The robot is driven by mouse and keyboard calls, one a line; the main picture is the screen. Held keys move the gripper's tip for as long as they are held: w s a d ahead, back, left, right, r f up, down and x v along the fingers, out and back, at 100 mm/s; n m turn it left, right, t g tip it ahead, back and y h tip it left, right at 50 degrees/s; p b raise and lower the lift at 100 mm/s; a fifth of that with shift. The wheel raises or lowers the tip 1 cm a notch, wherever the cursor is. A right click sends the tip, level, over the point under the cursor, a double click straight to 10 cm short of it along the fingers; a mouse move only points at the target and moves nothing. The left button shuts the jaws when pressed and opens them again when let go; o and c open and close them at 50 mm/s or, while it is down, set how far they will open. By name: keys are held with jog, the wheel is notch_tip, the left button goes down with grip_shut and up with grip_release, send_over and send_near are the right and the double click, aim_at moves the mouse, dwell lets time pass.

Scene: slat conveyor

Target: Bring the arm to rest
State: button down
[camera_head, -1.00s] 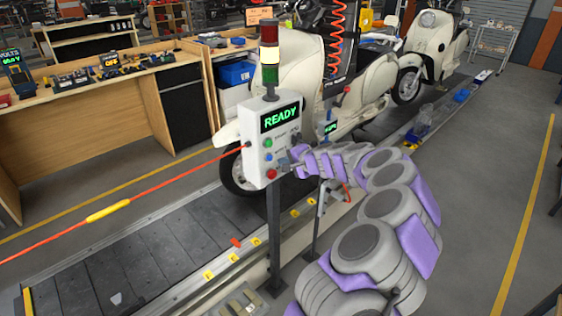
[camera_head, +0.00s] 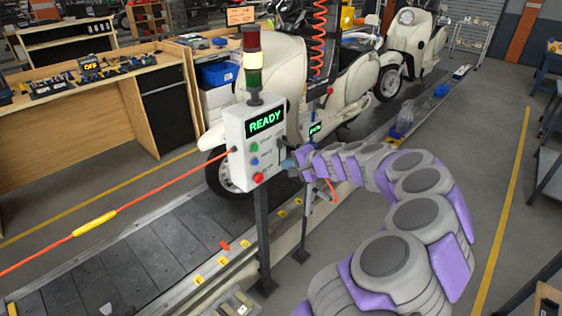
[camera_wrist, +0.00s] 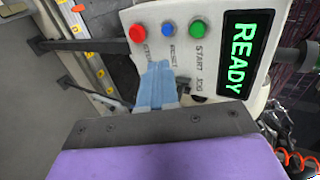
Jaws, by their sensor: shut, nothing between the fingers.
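My arm, grey and purple, reaches from the lower right up to the control box in the head view. My gripper (camera_head: 290,163) is at its end, beside the right side of the white control box (camera_head: 237,146). In the wrist view its blue fingers (camera_wrist: 158,70) are shut and empty in front of the box's face (camera_wrist: 178,60). They lie below the red button (camera_wrist: 137,33) and blue button (camera_wrist: 168,30) in that picture. A green button (camera_wrist: 198,27) and a lit READY display (camera_wrist: 238,50) are beside them. Whether the fingers touch the box I cannot tell.
The box stands on a dark post (camera_head: 263,235) by the slat conveyor (camera_head: 150,255). A cream scooter (camera_head: 275,75) is behind it. An orange cord (camera_head: 160,190) runs left from the box. Grey floor (camera_head: 465,150) is open to the right.

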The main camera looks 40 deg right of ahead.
jog(key=shift+d, duration=0.2)
jog(key=w+a+r+n+g+y, duration=0.1)
jog(key=a+r+n+y, duration=0.15)
jog(key=a, duration=0.65)
jog(key=w+a+r+n+g+y, duration=0.1)
jog(key=a+r+n+y, duration=0.15)
jog(key=a, duration=0.65)
jog(key=s+a+n+g, duration=0.35)
jog(key=s+a, duration=0.25)
jog(key=a, duration=0.4)
jog(key=s+a+n+g, duration=0.2)
jog(key=s+a+n, duration=0.3)
jog(key=a, duration=0.5)
jog(key=s+f+n+g+h, duration=0.2)
jog(key=s+g+h, duration=0.1)
jog(key=s, duration=0.9)
jog(key=s+f+n+g+h, duration=0.1)
jog(key=s+f+g+h, duration=0.1)
jog(key=s, duration=1.1)
jog(key=shift+s+f+n+g+h, duration=0.25)
jog(key=shift+n+g+h, duration=0.15)
jog(key=shift+g, duration=0.25)
jog(key=shift+w+a, duration=0.1)
jog(key=shift+a, duration=0.15)
